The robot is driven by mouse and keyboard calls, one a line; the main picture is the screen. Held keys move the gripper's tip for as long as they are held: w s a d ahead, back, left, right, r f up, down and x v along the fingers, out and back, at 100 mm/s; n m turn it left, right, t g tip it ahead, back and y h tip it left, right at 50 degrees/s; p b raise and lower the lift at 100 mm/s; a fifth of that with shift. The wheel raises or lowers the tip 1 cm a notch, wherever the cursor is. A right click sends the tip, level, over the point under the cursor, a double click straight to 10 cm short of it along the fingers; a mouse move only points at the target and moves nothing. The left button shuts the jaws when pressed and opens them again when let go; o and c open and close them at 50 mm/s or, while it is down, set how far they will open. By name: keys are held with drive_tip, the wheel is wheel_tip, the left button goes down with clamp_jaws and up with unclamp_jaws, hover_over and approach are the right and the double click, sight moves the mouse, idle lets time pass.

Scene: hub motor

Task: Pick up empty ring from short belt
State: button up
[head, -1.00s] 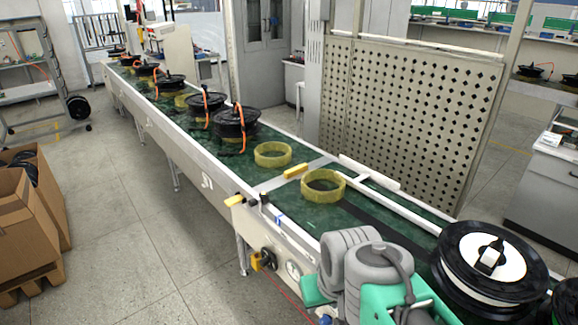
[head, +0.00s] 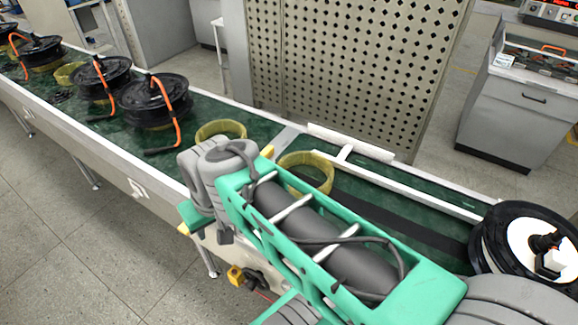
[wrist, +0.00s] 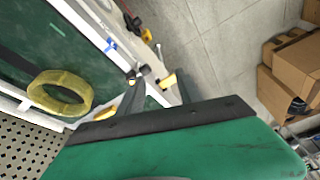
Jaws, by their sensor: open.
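The nearer ring (head: 306,173) sits just past the belt joint, partly hidden behind my green and grey arm. The farther ring (head: 219,133) lies to its left, before the joint. In the wrist view one yellow ring (wrist: 60,92) lies flat on the belt at the left. My gripper (wrist: 158,86) shows in the wrist view with its two dark fingers apart and empty. It is over the belt's side edge, to the right of that ring and not touching it.
Black hub motors with orange cables (head: 157,102) stand farther left on the belt. A black and white reel (head: 525,245) is at the right end. A perforated panel (head: 350,60) stands behind the belt. Cardboard boxes (wrist: 290,70) are on the floor.

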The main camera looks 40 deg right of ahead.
drive_tip(key=w+d+f+m+y, duration=0.2)
drive_tip(key=w+d+f+m, duration=0.15)
drive_tip(key=d+m, duration=0.35)
drive_tip(key=w+d+f+m+y, duration=0.25)
drive_tip(key=d+f+m, duration=0.25)
drive_tip(key=d+m, duration=0.25)
drive_tip(key=s+d+f+m+t, duration=0.2)
drive_tip(key=s+d+m+t, duration=0.25)
drive_tip(key=d+m, duration=0.45)
drive_tip(key=s+d+f+m+t, duration=0.2)
drive_tip(key=s+d+m+t, duration=0.25)
drive_tip(key=d+m, duration=0.45)
drive_tip(key=shift+n+h, duration=0.35)
drive_tip(key=shift+h, duration=0.1)
drive_tip(key=p+x, duration=0.1)
drive_tip(key=x, duration=1.1)
drive_tip(key=shift+d+f+p, duration=0.15)
drive_tip(key=shift+d+p, duration=0.05)
drive_tip(key=shift+p, duration=0.15)
drive_tip(key=shift+s, duration=0.1)
drive_tip(key=c, duration=0.9)
clamp_jaws()
drive_tip(key=shift+a+f, duration=0.1)
drive_tip(key=shift+f, duration=0.05)
